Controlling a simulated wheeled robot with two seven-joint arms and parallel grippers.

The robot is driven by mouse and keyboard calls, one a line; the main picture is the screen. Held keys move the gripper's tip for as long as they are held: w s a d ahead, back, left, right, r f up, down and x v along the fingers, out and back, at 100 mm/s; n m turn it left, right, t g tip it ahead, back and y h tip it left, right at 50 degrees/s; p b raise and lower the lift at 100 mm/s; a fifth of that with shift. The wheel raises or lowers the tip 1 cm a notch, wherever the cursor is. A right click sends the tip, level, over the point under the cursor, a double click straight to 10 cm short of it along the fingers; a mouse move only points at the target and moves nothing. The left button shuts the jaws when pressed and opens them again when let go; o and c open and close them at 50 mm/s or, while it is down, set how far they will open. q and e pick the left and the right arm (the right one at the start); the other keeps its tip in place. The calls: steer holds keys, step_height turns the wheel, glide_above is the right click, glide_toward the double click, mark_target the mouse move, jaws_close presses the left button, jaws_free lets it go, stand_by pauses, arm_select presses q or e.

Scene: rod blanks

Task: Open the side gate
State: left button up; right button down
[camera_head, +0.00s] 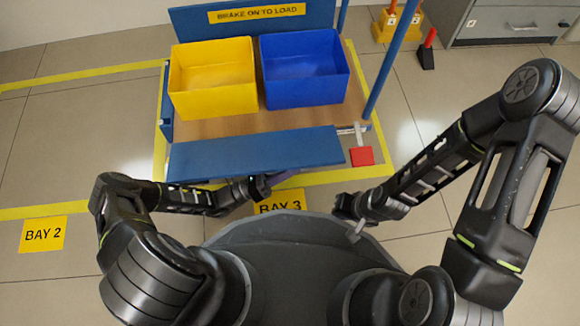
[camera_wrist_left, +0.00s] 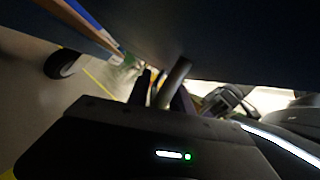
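The side gate (camera_head: 255,152) is the wide blue panel along the cart's near side; its broad face shows, and I cannot tell its exact tilt. A pale latch-like piece (camera_head: 359,133) stands at the cart's near right corner, apart from both grippers. My left gripper (camera_head: 262,187) is just below the gate's lower edge, beside a purplish piece (camera_head: 287,181). In the left wrist view, its dark fingers (camera_wrist_left: 158,88) are close to a grey bar, under a large dark surface; their gap is unclear. My right gripper (camera_head: 350,208) is near my base, away from the gate, its opening unclear.
The cart's wooden deck (camera_head: 310,116) carries a yellow bin (camera_head: 213,78) and a blue bin (camera_head: 304,70). A blue post (camera_head: 394,58) rises at right. A red square (camera_head: 362,156) sits by the near right corner. Floor beyond the yellow lines is mostly clear. A cart wheel (camera_wrist_left: 62,65) shows left.

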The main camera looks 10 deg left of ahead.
mark_target(256, 159)
arm_select(q)
steer(key=shift+s, duration=0.15)
steer(key=v, duration=0.7)
steer(key=shift+s+a+f, duration=0.15)
steer(key=shift+a+f, duration=0.05)
steer(key=shift+a, duration=0.15)
arm_select(e)
steer(key=shift+r, duration=0.15)
arm_select(q)
steer(key=shift+a, duration=0.1)
arm_select(e)
steer(key=shift+a, duration=0.15)
